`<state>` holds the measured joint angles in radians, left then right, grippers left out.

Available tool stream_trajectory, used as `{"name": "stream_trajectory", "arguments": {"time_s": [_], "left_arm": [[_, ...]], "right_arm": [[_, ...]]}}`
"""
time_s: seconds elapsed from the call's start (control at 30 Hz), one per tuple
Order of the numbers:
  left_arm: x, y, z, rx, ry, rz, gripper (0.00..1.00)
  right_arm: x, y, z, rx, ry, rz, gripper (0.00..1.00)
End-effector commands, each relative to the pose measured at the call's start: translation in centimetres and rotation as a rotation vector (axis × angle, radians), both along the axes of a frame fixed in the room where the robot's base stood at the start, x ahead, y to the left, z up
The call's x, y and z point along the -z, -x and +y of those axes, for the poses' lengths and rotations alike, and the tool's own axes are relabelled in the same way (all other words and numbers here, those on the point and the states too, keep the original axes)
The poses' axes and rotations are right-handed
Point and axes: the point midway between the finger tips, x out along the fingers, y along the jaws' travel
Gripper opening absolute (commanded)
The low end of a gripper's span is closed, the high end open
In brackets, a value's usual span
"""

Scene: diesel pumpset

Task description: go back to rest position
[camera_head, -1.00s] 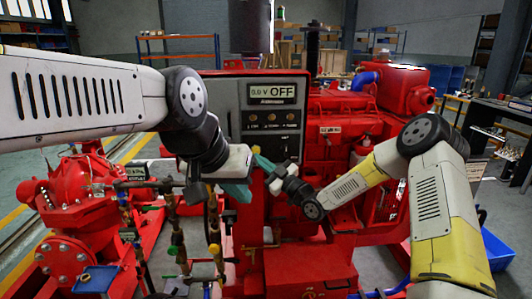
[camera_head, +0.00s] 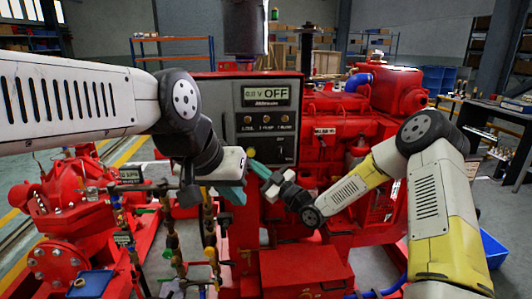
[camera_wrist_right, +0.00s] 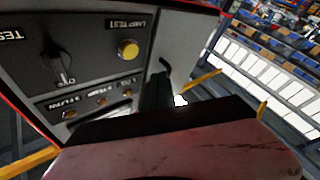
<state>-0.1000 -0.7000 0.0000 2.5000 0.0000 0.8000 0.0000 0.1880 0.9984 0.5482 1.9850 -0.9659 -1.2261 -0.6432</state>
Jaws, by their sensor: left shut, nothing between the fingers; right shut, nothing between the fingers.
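My left gripper (camera_head: 234,194), with teal fingers, points down in front of the panel's lower left and is shut and empty. My right gripper (camera_head: 258,169), also teal-fingered, reaches up and left to just below the panel's yellow button (camera_head: 251,153). It is shut and empty; I cannot tell whether it touches the panel. The right wrist view shows the panel upside down and close, with the yellow button (camera_wrist_right: 128,49) and a rotary switch (camera_wrist_right: 57,62).
The red engine (camera_head: 330,125) stands behind my right arm. A red pump (camera_head: 70,195) and several pipes with valves are at the left. A blue bin (camera_head: 494,249) lies on the floor at the right. Shelves (camera_head: 175,49) and a workbench (camera_head: 500,112) stand farther back.

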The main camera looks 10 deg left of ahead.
Motion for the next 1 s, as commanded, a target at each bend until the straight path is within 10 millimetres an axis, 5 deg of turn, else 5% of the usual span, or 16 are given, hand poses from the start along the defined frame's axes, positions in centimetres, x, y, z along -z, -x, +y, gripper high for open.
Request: {"name": "stream_trajectory", "arguments": {"time_s": [0.27, 0.57, 0.77, 1.0], "left_arm": [[0.0, 0.0, 0.0, 0.0, 0.0, 0.0, 0.0], [0.0, 0.0, 0.0, 0.0, 0.0, 0.0, 0.0], [0.0, 0.0, 0.0, 0.0, 0.0, 0.0, 0.0], [0.0, 0.0, 0.0, 0.0, 0.0, 0.0, 0.0]], "right_arm": [[-1.1, -1.3, -2.3, 0.072, 0.263, 0.115, 0.0], [-4.4, -0.3, -12.7, 0.363, 0.559, 0.426, 0.0], [-7.7, 4.5, -21.1, 0.596, 0.59, 0.676, 0.0], [-10.5, 14.8, -28.9, 0.811, 0.465, 1.015, 0.0]]}}
